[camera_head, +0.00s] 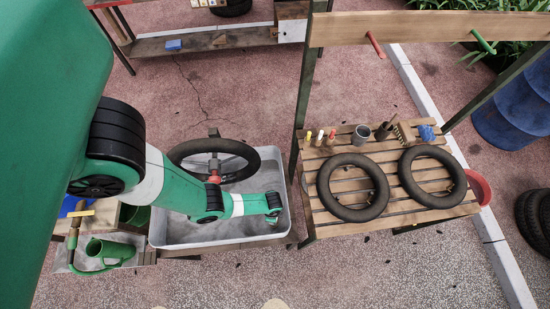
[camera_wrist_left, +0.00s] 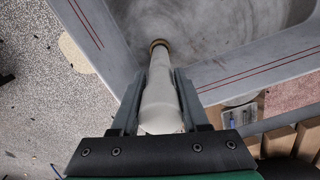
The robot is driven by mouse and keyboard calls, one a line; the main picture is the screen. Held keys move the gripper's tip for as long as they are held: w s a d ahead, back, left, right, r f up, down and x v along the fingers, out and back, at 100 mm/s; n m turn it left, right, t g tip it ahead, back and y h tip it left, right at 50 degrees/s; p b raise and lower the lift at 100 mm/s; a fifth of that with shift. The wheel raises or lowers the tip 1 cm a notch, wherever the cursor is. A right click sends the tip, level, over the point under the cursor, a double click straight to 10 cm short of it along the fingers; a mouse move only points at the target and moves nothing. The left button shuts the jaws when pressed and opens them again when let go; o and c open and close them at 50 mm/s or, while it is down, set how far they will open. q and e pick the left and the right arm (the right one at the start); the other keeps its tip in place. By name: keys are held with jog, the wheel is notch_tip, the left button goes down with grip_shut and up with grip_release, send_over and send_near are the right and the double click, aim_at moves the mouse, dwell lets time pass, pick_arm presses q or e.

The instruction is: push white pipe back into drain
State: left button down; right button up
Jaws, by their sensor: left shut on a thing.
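The white pipe (camera_wrist_left: 161,92) stands between the two fingers of my left gripper (camera_wrist_left: 160,95), which is shut on it. The pipe's far end meets a brass-coloured drain ring (camera_wrist_left: 158,43) near the corner of the grey tub; how deep it sits I cannot tell. In the head view my left gripper (camera_head: 274,217) points down inside the tub (camera_head: 160,228) at its front right corner. The pipe and drain are mostly hidden by my arm there. My right gripper is not in view.
A wheel (camera_head: 190,149) with a tyre leans over the tub's back. To the right, a slatted bench (camera_head: 330,222) holds two tyres, a metal cup (camera_head: 361,135) and small tools. A green watering can (camera_head: 108,250) stands at left. The front ground is clear.

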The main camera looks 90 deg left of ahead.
pick_arm(q)
jog(key=shift+f+b, duration=1.65)
jog(key=shift+c, duration=1.6)
grip_release()
notch_tip(320, 180, up, 12)
jog(key=p, duration=1.1)
jog(key=shift+f, duration=0.15)
